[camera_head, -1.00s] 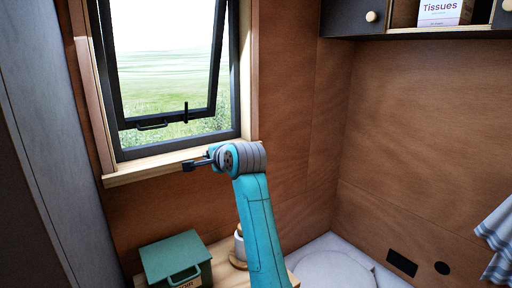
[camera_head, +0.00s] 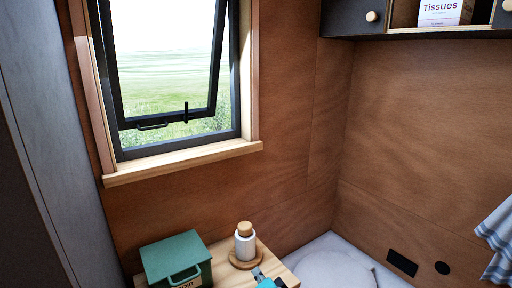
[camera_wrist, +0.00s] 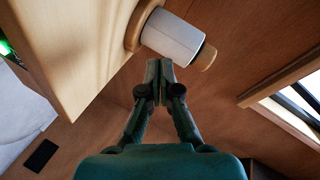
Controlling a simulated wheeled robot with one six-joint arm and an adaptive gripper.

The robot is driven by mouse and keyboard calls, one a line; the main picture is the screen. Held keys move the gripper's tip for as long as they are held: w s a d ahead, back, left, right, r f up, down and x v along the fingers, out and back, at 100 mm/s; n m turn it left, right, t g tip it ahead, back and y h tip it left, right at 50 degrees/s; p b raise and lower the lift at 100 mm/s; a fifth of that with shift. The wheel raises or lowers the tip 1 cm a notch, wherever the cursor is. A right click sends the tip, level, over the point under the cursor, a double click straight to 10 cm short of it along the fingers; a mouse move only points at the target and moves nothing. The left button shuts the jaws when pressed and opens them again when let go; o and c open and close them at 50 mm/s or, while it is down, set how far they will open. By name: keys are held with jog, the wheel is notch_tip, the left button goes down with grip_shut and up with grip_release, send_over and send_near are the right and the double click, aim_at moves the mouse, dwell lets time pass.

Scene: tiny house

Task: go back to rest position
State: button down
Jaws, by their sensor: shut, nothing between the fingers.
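My gripper (camera_wrist: 159,88) shows in the wrist view with its two fingers together and nothing between them. In the head view the same jar (camera_head: 245,244) stands upright on a round wooden coaster (camera_head: 246,260).
A green box (camera_head: 177,260) stands on the wooden shelf (camera_head: 222,250) left of the jar. The tilted window (camera_head: 165,60) is open above its sill (camera_head: 185,160). A cabinet (camera_head: 349,16) with a tissue box (camera_head: 440,12) hangs upper right.

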jog(key=s+d+f+n+h, duration=0.1)
jog(key=s+d+f, duration=0.3)
jog(key=s, duration=0.6)
jog(key=s+d+f+n+h, duration=0.1)
jog(key=s+d+f, duration=0.35)
jog(key=s, duration=0.45)
jog(key=s+d+f+n+h, duration=0.1)
jog(key=s+d+f, duration=0.35)
jog(key=s, duration=0.55)
jog(key=s+d+r+n, duration=0.1)
jog(key=s+r, duration=0.2)
jog(key=s, duration=0.6)
jog(key=s+d+r+n+h, duration=0.1)
jog(key=s+r, duration=0.3)
jog(key=s, duration=0.5)
jog(key=s+d+r+n+t+h, duration=0.1)
jog(key=s+d+r+n, duration=0.1)
jog(key=s, duration=0.7)
notch_tip(320, 180, up, 2)
jog(key=shift+d+r+n, duration=0.15)
jog(key=shift+d+n, duration=0.2)
jog(key=shift+n, duration=0.35)
jog(key=shift+w, duration=0.1)
